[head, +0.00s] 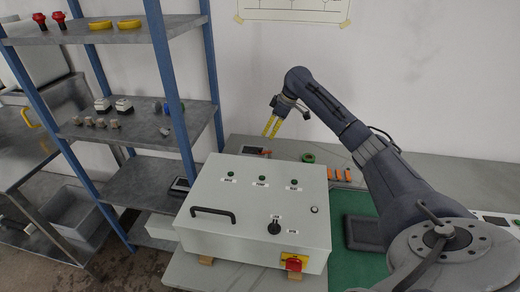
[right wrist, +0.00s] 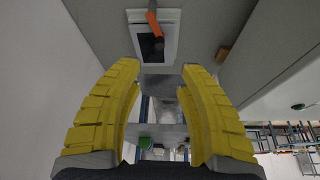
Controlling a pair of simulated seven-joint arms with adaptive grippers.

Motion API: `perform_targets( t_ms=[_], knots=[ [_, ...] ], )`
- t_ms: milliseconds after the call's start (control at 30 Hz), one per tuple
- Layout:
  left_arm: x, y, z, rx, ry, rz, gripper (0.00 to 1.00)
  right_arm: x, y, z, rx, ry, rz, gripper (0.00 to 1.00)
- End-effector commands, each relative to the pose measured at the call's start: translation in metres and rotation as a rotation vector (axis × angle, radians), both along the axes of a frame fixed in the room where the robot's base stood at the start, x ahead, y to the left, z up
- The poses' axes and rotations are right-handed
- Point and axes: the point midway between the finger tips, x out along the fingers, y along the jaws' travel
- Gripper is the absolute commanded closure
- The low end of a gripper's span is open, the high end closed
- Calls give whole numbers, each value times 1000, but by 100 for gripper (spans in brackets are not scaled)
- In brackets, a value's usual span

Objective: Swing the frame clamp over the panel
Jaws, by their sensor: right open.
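My right gripper (head: 270,134) is open and empty above the back of the table, behind the grey control box. In the right wrist view its yellow fingers (right wrist: 162,68) are spread apart. Beyond the fingertips lies a white-rimmed panel (right wrist: 170,54) with a dark middle. An orange-red handle (right wrist: 152,24) with a dark end lies over this panel; I cannot tell for sure whether it belongs to the frame clamp. In the head view a small dark device with a reddish part (head: 256,151) sits below the gripper, partly hidden by the box. My left gripper is out of view.
The control box (head: 245,222) with a black handle and a red-yellow switch (head: 293,263) stands in front of the gripper. Several orange blocks (head: 338,175) and a green ring (head: 308,158) lie to the right. A blue-post shelf (head: 150,185) stands left.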

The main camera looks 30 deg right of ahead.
Motion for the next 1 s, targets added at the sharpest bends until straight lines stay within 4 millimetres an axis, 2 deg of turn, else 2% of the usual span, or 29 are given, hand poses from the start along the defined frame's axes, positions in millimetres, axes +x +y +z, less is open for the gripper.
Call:
perform_targets(
  t_ms=[300, 500, 700, 1000],
  knots=[
    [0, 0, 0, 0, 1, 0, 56, 17, 15, -55, 3, 2, -2, 62],
    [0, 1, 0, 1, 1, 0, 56, 26, 21, -81, 2, 1, -2, 62],
    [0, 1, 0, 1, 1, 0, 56, 32, 25, -98, 2, 0, -1, 62],
    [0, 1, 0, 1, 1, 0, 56, 34, 27, -106, 0, -1, -2, 62]
  ],
)
